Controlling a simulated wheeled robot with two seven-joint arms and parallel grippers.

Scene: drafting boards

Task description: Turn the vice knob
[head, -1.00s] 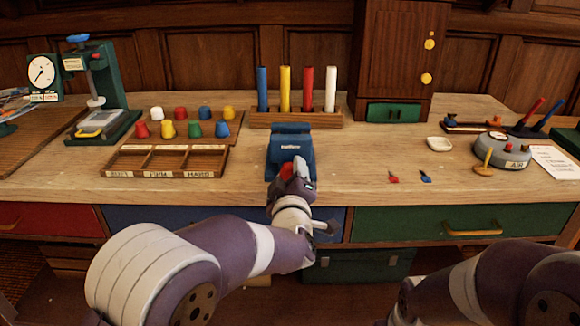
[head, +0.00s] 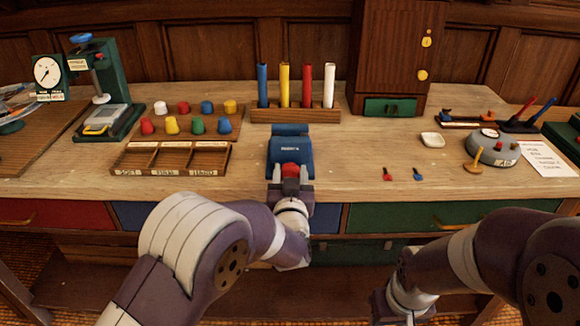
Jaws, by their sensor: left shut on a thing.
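The blue vice (head: 290,150) stands at the front edge of the bench, in the middle of the head view. Its red knob (head: 290,170) faces me at the front. My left gripper (head: 291,179) is at the knob, its jaws closed on the knob's sides. The red top of the knob shows between the jaws; its lower part is hidden by the gripper. My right gripper (head: 386,306) hangs low in front of the bench at the bottom of the view, away from the vice. Its fingers cannot be made out.
A rack (head: 296,115) with several coloured tubes stands behind the vice. A compartment tray (head: 172,172) and several coloured caps lie to the left. A small red piece (head: 387,174), a blue piece (head: 418,174) and a white dish (head: 432,139) lie to the right. Bare bench surrounds the vice.

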